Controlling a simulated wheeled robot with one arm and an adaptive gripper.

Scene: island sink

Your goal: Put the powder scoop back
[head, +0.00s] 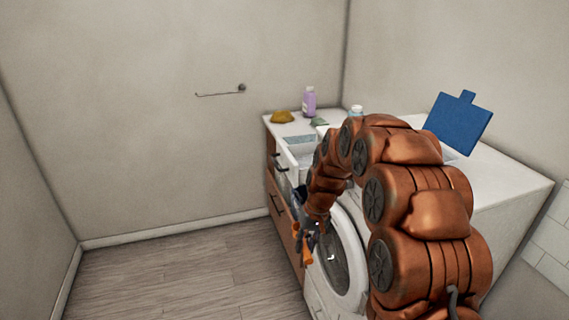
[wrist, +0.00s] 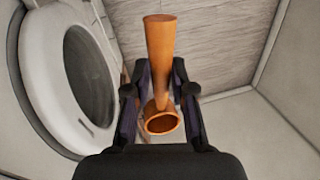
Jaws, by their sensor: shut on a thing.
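The powder scoop (wrist: 160,55) is orange, with a long handle and a round, open cup. In the wrist view my gripper (wrist: 160,92) is shut on it, with a dark finger on each side. The handle points to the top of the picture and the cup's opening faces the camera. In the head view my gripper (head: 304,236) hangs low in front of the cabinet, beside the washing machine (head: 515,190). Orange parts of the scoop (head: 308,258) show there, small and partly hidden. I cannot tell whether the cup holds powder.
A wooden cabinet (head: 282,213) with a white top has an open upper compartment (head: 299,146). A yellow item (head: 283,117) and purple bottle (head: 309,101) stand on it. The washer's round door (head: 350,256) is close to my gripper. A blue panel (head: 459,122) rises above the washer top. The left floor is clear.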

